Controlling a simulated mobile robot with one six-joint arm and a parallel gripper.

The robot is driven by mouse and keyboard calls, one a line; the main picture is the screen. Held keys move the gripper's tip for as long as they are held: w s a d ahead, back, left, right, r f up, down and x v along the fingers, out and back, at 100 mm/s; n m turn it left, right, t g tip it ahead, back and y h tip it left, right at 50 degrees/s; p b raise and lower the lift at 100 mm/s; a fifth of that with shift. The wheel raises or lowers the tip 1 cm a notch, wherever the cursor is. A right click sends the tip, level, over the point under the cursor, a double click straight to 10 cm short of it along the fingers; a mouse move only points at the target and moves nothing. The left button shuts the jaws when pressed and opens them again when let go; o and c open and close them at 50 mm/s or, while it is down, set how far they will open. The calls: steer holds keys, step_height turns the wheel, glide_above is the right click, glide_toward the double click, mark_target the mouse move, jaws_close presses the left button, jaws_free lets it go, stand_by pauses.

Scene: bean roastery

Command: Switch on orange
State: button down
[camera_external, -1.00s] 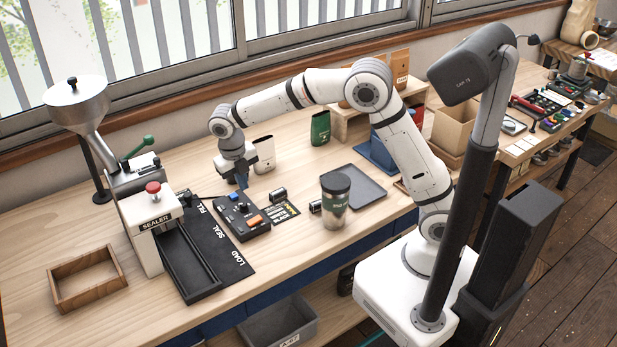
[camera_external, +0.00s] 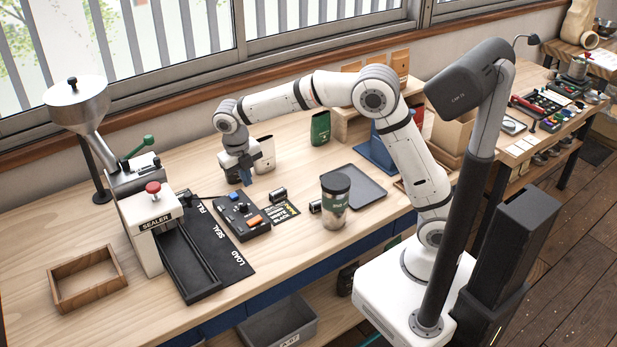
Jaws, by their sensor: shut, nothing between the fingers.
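A dark switch box (camera_external: 241,216) lies on the bench just right of the sealer mat. It carries an orange rocker (camera_external: 254,221) near its front right and a blue one (camera_external: 234,195) near its back left, with small dark controls between. Which way the orange rocker is tipped is too small to tell. My gripper (camera_external: 247,184) points down above the back right of the box, behind the orange rocker and apart from it. Its fingers are shut and hold nothing.
The sealer (camera_external: 152,220) with its red knob stands at left, a wooden frame (camera_external: 87,278) beside it. A lidded jar (camera_external: 335,201) and a grey tray (camera_external: 358,186) are to the right.

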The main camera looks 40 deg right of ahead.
mark_target(258, 218)
steer(key=shift+f, duration=0.15)
steer(key=f, duration=0.4)
steer(key=d+f+p, duration=0.1)
steer(key=f, duration=0.4)
steer(key=d+f, duration=0.1)
steer(key=f, duration=0.3)
steer(key=shift+f+p, duration=0.25)
steer(key=shift+p, duration=0.15)
steer(key=shift+f, duration=0.1)
steer(key=shift+d+f, duration=0.1)
steer(key=shift+f, duration=0.15)
steer(key=shift+r, duration=0.1)
